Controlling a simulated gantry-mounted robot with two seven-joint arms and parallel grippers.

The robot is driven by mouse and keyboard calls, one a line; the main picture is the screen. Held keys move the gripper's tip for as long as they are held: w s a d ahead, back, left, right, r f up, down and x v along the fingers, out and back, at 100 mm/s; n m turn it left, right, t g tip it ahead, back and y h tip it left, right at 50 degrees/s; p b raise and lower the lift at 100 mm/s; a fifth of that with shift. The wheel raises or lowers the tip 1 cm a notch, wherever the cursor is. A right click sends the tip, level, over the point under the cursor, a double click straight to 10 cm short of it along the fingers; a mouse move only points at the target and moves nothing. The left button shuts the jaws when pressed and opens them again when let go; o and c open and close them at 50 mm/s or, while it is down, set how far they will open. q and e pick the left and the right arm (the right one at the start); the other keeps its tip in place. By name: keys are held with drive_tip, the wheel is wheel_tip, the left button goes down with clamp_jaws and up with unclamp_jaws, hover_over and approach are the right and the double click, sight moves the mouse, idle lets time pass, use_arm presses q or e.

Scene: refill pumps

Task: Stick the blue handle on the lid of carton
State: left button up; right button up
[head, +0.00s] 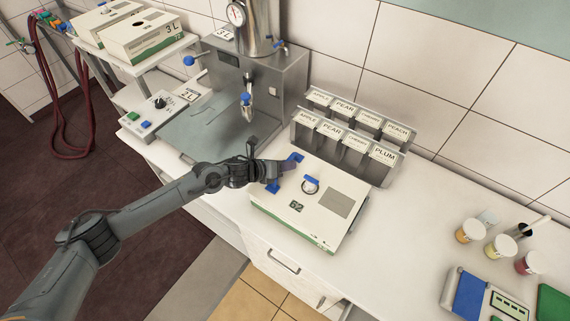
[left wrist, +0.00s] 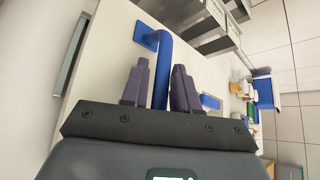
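The white carton (head: 291,207), marked 62 with a green lower stripe, stands on the counter with its lid facing up. A round spout with a blue cap (head: 312,180) is on the lid. The blue handle (head: 272,187) is a bar with flat end pads, at the lid's left part. My left gripper (head: 287,167) is over it. My right gripper is not in view.
A metal rack of labelled pouches (head: 350,135) stands right behind the carton. A steel filling machine (head: 255,85) with a nozzle is at the back left. Small cups (head: 500,247) and a blue-topped device (head: 470,293) are at right. The counter between carton and cups is clear.

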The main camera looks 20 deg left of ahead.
use_arm(q)
drive_tip(key=shift+o, duration=1.2)
drive_tip(key=shift+r, duration=0.1)
